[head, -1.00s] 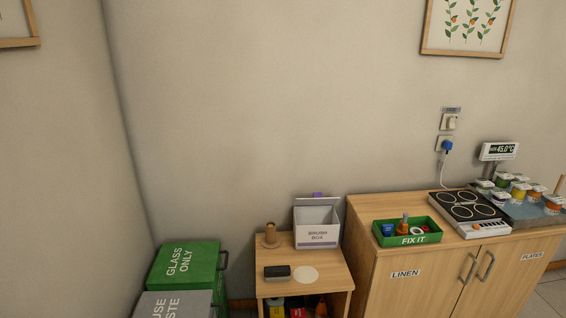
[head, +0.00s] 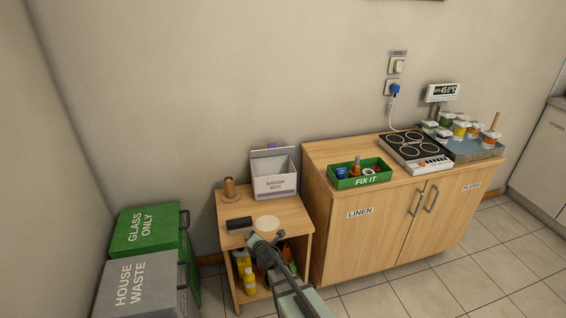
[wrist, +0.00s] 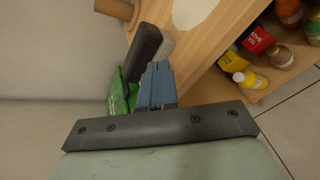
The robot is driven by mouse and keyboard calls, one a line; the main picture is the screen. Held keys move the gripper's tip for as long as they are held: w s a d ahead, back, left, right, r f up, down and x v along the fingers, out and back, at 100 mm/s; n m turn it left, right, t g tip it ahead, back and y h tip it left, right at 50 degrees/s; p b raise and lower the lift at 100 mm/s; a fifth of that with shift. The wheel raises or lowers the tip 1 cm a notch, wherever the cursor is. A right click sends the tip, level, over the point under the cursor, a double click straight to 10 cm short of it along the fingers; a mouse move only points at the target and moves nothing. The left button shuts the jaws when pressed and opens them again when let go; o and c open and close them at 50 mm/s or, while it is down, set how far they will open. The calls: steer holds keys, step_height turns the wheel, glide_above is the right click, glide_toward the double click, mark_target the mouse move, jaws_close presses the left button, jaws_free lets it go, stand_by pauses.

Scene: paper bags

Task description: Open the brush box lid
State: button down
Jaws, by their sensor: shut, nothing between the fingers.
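The white brush box (head: 274,187) stands at the back right of the small wooden stand. Its lid (head: 271,152) is raised upright at the back, with a purple tab on top, and the box's inside shows. My gripper (head: 254,240) is at the front edge of the stand, lower than the box and apart from it. In the wrist view my gripper (wrist: 156,72) has its blue fingers together, with nothing between them. The box is not in the wrist view.
A dark block (head: 239,224), a pale disc (head: 267,222) and a brown peg stand (head: 229,190) are on the stand. Bottles and packets fill its shelf, such as a yellow bottle (head: 249,281). A cabinet (head: 345,235) stands right, bins (head: 145,232) left.

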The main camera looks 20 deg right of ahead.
steer(key=w+d+r+n+t, duration=0.3)
steer(key=w+d+r+n, duration=0.1)
steer(key=w+d+r, duration=0.35)
steer(key=n+t+h, duration=0.2)
steer(key=n, duration=0.3)
glide_toward(281, 149)
step_height(281, 149, down, 3)
steer(key=w, duration=0.3)
steer(key=shift+w+d+r, duration=0.1)
steer(key=shift+w+r, duration=1.4)
steer(key=shift+w, duration=0.05)
steer(key=w+r, duration=0.5)
steer(key=shift+w+d, duration=0.1)
steer(key=shift+d, duration=0.05)
